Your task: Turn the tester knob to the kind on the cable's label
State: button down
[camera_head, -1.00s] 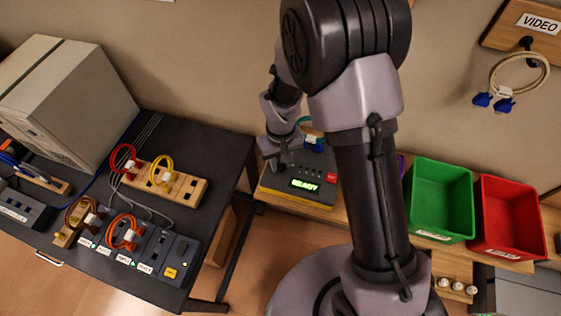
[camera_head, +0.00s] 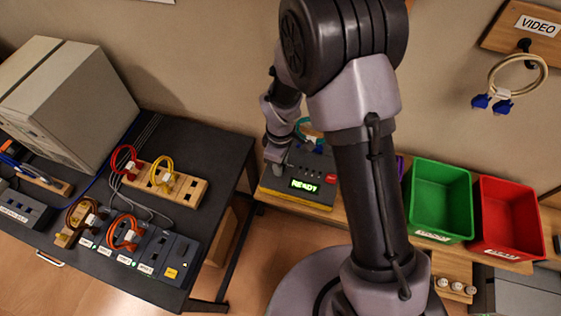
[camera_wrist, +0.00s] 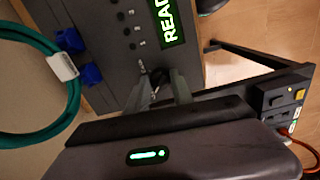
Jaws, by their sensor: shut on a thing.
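The tester (camera_head: 318,166) is a dark grey box with a yellow lower edge, a lit green READY screen and a red patch. Its screen also shows in the wrist view (camera_wrist: 167,22), beside a row of small dark sockets. My gripper (camera_wrist: 160,84) is at the tester's left part, its fingers shut on the small dark knob (camera_wrist: 157,74), which they mostly hide. The knob's pointer direction and surrounding marks cannot be read.
A dark table (camera_head: 75,215) at left holds a computer, wooden socket blocks and red, yellow and orange cables. Green (camera_head: 441,200) and red (camera_head: 508,217) bins stand right of my arm. A beige cable (camera_head: 518,70) hangs under a VIDEO sign.

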jog(key=shift+n, duration=0.5)
jog(key=c, duration=1.1)
grip_release()
notch_tip(320, 180, up, 18)
jog(key=p, duration=0.3)
jog(key=shift+f+p, duration=0.25)
jog(key=shift+p, duration=0.1)
